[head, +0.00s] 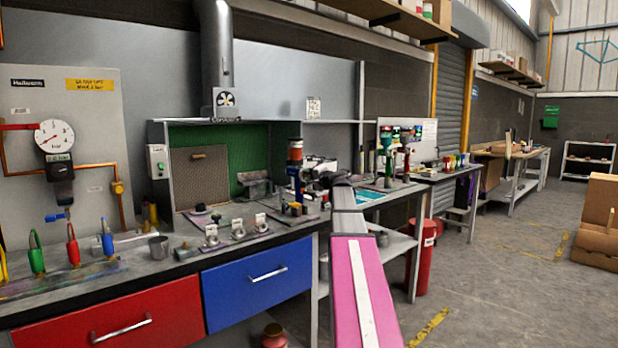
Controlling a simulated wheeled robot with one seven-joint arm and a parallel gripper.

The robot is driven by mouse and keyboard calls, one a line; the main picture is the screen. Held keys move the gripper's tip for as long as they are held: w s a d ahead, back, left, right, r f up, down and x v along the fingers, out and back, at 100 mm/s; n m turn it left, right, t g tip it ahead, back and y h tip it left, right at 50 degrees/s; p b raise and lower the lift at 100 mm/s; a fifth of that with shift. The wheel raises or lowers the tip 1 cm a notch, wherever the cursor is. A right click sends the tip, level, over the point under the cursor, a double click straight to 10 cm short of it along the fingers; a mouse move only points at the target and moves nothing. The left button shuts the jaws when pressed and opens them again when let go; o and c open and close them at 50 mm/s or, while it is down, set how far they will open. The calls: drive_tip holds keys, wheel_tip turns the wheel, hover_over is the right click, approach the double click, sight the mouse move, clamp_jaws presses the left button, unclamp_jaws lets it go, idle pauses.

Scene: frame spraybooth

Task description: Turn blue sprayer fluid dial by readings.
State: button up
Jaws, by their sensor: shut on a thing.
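An upright sprayer (296,158) with an orange-brown cup and a dark, bluish body stands on the bench in front of the spray booth. My arm reaches in from the lower right, and my gripper (314,189) is at the right side of this sprayer, small and dark. It is shut on part of the sprayer; the jaws and the fluid dial are too small and too covered to make out. A round gauge (55,137) with a small digital readout (59,158) hangs on the left panel; its figures are not legible.
Green (37,256), red (73,246) and blue (107,240) handled tools stand at the bench's left. A metal cup (159,247) and several labelled grey knobs (238,229) sit nearer the middle. A red cylinder (424,245) stands by the bench.

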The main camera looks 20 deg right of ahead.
idle(0.4)
drive_tip(key=o, duration=0.9)
drive_tip(key=v, duration=1.1)
